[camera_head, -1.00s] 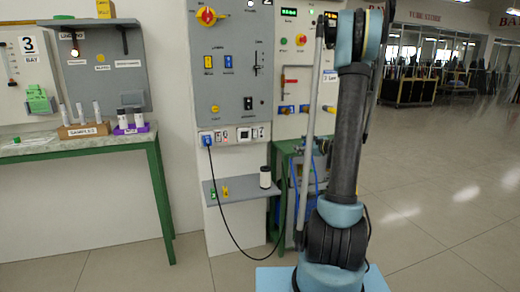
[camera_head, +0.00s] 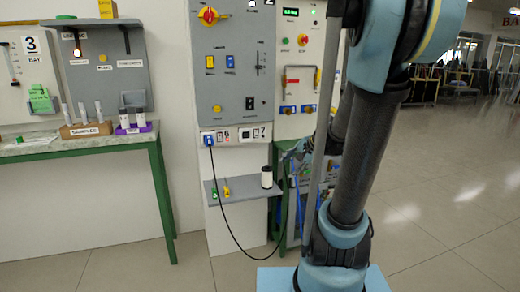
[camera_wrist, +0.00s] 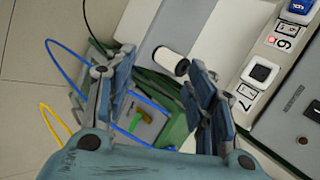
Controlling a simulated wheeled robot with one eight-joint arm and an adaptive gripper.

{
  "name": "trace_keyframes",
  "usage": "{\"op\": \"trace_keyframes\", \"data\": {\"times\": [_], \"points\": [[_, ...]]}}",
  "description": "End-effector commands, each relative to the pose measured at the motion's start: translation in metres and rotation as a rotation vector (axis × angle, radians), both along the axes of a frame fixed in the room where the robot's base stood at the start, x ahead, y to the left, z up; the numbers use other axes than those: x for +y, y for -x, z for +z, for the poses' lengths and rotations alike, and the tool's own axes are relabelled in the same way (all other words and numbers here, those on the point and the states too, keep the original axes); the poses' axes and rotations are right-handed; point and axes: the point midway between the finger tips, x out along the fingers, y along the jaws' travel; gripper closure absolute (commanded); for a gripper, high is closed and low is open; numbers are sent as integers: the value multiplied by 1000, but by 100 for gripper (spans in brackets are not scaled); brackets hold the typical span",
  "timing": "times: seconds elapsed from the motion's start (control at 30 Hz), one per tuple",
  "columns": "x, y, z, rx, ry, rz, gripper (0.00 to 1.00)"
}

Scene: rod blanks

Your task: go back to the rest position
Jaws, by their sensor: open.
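My gripper (camera_wrist: 150,75) is open in the wrist view, its two blue-grey fingers apart with nothing held between them. A white cylinder with a dark end (camera_wrist: 172,62) shows beyond the fingers. In the head view this cylinder (camera_head: 267,177) stands upright on the grey shelf (camera_head: 240,190) below the panel. My arm fills the right centre of the head view, bent, and hides part of the scene behind it. My gripper end is small and partly covered by the arm there.
A green-legged bench (camera_head: 75,148) at left bears a sample rack (camera_head: 86,130) and a purple rack (camera_head: 133,129). A black cable (camera_head: 226,225) hangs from a blue plug on the switch panel (camera_head: 232,80). Open floor (camera_head: 440,225) lies at the right.

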Motion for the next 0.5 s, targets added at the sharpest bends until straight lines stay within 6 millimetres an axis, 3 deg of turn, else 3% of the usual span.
{"op": "trace_keyframes", "data": {"times": [0.5], "points": [[-18, 134, -34, 41, 448, 424, 50]]}}
